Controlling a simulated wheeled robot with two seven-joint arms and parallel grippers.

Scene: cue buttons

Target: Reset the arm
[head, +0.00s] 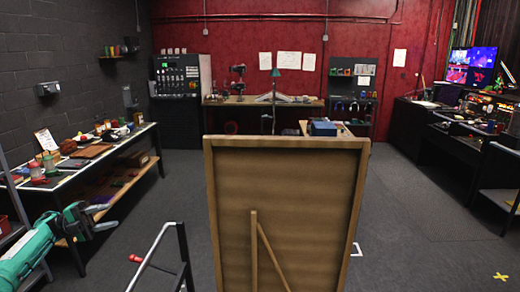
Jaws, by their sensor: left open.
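My left arm, green and grey, comes in at the lower left. Its gripper (106,217) is open and empty in front of the left workbench, above the floor. The fingertips are small in the picture and touch nothing that I can make out. My right gripper is out of view. I cannot make out any cue buttons.
A large brown framed board (285,190) stands close in front, its back and prop showing, hiding what lies behind it. The cluttered left workbench (150,130) runs along the wall. A blue box (323,128) shows behind the board.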

